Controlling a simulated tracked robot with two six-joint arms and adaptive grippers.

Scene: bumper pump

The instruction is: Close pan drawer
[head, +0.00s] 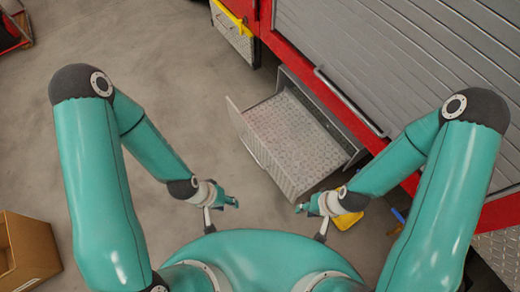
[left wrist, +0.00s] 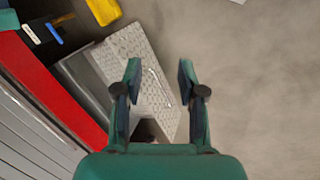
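The pan drawer (head: 292,140) is pulled out from under the red and grey truck body in the head view. Its floor has a patterned metal surface, and it looks empty. Its front panel faces the lower left and carries a thin handle. My left gripper (head: 230,201) is in front of the drawer, to the lower left and apart from it. In the left wrist view the left gripper (left wrist: 160,82) is open with nothing between its fingers, and the drawer (left wrist: 125,48) shows behind them. My right gripper (head: 301,208) is near the drawer's lower corner; its finger opening is unclear.
The truck's grey shutter (head: 420,65) and red frame rise behind the drawer. A yellow object (head: 347,220) lies beside my right gripper. A cardboard box (head: 28,252) stands at the lower left. The grey floor left of the drawer is clear.

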